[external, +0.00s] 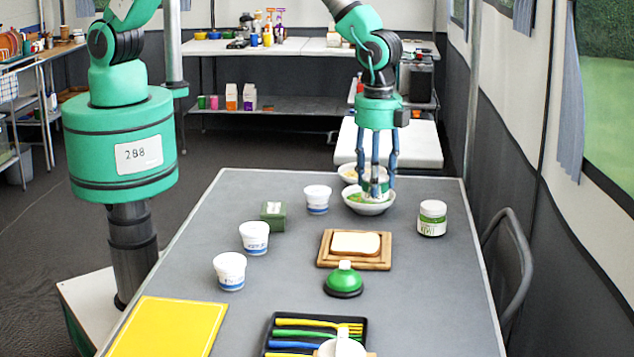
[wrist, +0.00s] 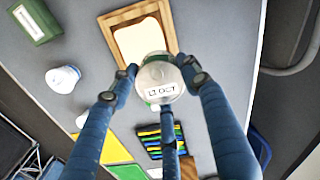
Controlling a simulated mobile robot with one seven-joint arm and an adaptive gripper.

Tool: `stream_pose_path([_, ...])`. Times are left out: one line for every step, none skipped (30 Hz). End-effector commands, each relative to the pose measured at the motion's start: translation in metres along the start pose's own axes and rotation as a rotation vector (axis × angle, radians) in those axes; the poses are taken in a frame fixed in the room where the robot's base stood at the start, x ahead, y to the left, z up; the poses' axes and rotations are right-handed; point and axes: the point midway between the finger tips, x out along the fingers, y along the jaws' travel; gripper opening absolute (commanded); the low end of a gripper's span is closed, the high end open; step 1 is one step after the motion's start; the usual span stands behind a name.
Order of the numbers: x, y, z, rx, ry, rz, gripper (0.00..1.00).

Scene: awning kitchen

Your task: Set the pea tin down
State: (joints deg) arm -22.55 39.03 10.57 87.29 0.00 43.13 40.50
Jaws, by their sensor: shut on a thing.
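My gripper (external: 376,172) has three blue fingers pointing down at the far end of the grey table (external: 290,215). The fingers are closed around the pea tin (external: 375,188), a small tin with a pale lid and some green on its side. In the wrist view the tin's round lid (wrist: 158,82), with a printed label, sits between the fingers (wrist: 160,85). In the external view the tin overlaps a white bowl (external: 370,209) with green in it. I cannot tell whether the tin touches the bowl or how high it is above the table.
A green-labelled jar (external: 432,218) stands to the right and a bread board (external: 333,262) nearer the camera. White cups (external: 317,199) and a green box (external: 273,216) stand to the left. A second bowl (external: 350,170) is behind. Bare table lies around the jar.

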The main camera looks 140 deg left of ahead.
Motion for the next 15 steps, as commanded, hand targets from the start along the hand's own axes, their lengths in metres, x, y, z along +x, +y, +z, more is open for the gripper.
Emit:
stream_pose_path([-0.004, -0.004, 0.002, -0.012, 0.0, 0.0, 0.16])
stream_pose_path([-0.003, -0.009, 0.005, -0.029, 0.0, 0.0, 0.16])
stream_pose_path([-0.003, -0.015, 0.008, -0.051, 0.0, 0.0, 0.16])
stream_pose_path([-0.003, -0.02, 0.01, -0.067, 0.0, 0.0, 0.16])
stream_pose_path([-0.003, -0.025, 0.012, -0.083, 0.0, 0.0, 0.16])
stream_pose_path([-0.004, -0.031, 0.015, -0.106, 0.001, -0.001, 0.16])
stream_pose_path([-0.004, -0.035, 0.018, -0.122, 0.001, -0.001, 0.16])
stream_pose_path([-0.004, -0.041, 0.021, -0.141, 0.001, -0.001, 0.16])
stream_pose_path([-0.004, -0.048, 0.025, -0.166, 0.001, 0.0, 0.16])
stream_pose_path([-0.003, -0.053, 0.028, -0.186, 0.0, 0.0, 0.16])
stream_pose_path([-0.003, -0.059, 0.032, -0.208, 0.0, 0.0, 0.16])
stream_pose_path([-0.003, -0.067, 0.037, -0.236, 0.0, 0.0, 0.16])
stream_pose_path([-0.004, -0.074, 0.041, -0.263, 0.001, -0.001, 0.16])
stream_pose_path([-0.004, -0.081, 0.045, -0.286, 0.001, -0.001, 0.16])
stream_pose_path([-0.004, -0.091, 0.052, -0.326, 0.002, -0.001, 0.16])
